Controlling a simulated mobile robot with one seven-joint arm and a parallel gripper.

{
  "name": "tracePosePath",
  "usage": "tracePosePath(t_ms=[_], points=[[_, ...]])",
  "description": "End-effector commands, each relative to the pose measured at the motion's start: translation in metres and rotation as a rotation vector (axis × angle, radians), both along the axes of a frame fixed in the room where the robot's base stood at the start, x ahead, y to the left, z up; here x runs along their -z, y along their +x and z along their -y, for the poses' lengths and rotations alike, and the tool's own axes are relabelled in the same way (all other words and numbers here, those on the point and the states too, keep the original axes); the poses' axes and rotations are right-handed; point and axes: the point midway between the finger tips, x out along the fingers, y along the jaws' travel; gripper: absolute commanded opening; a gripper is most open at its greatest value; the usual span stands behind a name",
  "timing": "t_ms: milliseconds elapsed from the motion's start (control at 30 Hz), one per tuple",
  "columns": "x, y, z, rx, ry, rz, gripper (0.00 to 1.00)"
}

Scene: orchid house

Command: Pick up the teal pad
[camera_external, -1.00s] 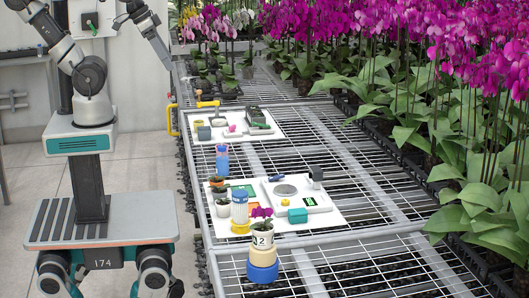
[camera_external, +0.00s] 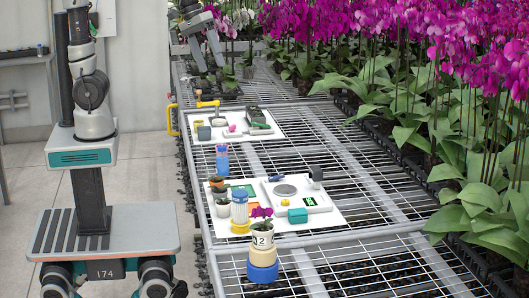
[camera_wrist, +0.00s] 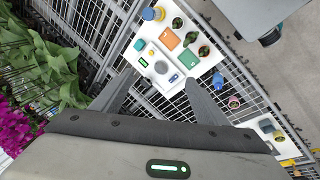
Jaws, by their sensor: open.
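A small teal block (camera_external: 297,215), the likeliest teal pad, rests at the front edge of the nearer white board (camera_external: 328,220), beside the scale. My gripper (camera_external: 210,66) is high over the far part of the bench, well away from the block. In the wrist view my gripper (camera_wrist: 160,77) has its two fingers spread with nothing between them.
A farther white board (camera_external: 235,138) holds tools. Orchids (camera_external: 440,130) line the bench's right side. Bare mesh lies right of the boards.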

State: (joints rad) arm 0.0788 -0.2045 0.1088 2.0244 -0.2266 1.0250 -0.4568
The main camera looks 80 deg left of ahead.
Motion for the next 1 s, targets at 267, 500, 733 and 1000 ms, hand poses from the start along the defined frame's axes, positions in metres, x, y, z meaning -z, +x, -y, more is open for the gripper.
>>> tracePosePath(t_ms=[267, 500, 733, 1000], points=[[0.096, 0.133, 0.035, -0.414, -0.216, -0.259, 0.67], [0.21, 0.217, 0.075, -0.723, -0.298, -0.461, 0.67], [0.276, 0.245, 0.101, -0.872, -0.316, -0.562, 0.67], [0.313, 0.247, 0.117, -0.893, -0.315, -0.579, 0.67]])
